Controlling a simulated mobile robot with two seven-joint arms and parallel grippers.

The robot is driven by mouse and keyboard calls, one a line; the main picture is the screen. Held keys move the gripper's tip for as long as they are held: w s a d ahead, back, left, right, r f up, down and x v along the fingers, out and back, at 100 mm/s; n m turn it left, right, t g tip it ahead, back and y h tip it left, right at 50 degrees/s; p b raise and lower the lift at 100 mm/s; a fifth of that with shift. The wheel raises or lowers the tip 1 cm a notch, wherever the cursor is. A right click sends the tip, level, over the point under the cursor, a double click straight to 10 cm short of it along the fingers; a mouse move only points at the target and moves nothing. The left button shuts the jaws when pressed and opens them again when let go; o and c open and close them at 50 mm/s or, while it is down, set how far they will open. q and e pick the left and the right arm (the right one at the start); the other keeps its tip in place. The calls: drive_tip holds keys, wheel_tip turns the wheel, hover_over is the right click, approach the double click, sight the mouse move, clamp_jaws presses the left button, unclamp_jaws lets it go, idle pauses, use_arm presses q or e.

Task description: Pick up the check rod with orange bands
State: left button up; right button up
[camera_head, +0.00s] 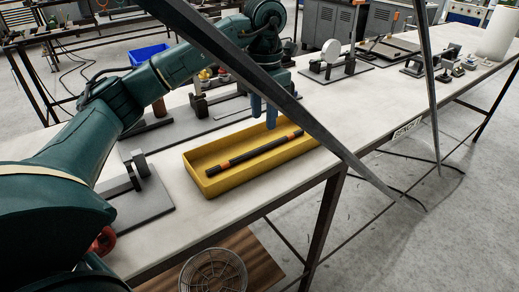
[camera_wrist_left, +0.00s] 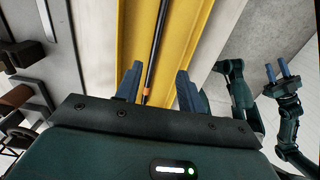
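The check rod (camera_head: 255,152) is a black rod with orange bands near its ends. It lies lengthwise in a shallow yellow tray (camera_head: 212,185) on the bench. My left gripper (camera_head: 263,110) is open, fingers pointing down, over the far part of the tray. In the left wrist view the rod (camera_wrist_left: 156,48) runs between the two spread blue fingers of my left gripper (camera_wrist_left: 158,88), touching neither as far as I can tell. One orange band (camera_wrist_left: 146,91) shows between them. My right gripper (camera_wrist_left: 277,70) appears at the right of that view, fingers apart and empty.
A grey fixture (camera_head: 140,185) stands left of the tray, and another plate with fixtures (camera_head: 205,105) lies behind it. The bench (camera_head: 225,215) is bare in front of the tray. Dark slanted bars (camera_head: 290,110) cross the head view and cover part of the tray. A blue bin (camera_head: 148,54) is farther back.

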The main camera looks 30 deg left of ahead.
sight(262, 147)
use_arm(q)
wheel_tip(262, 147, down, 3)
drive_tip(key=shift+f, duration=0.1)
drive_tip(key=shift+w+a+f+p, duration=0.15)
drive_tip(key=shift+a+f+p, duration=0.05)
drive_tip(key=shift+f, duration=1.15)
drive_tip(key=shift+w+a+f+p, duration=0.1)
drive_tip(key=shift+a+f+p, duration=0.05)
drive_tip(key=shift+f, duration=1.2)
drive_tip(key=shift+c, duration=0.3)
clamp_jaws()
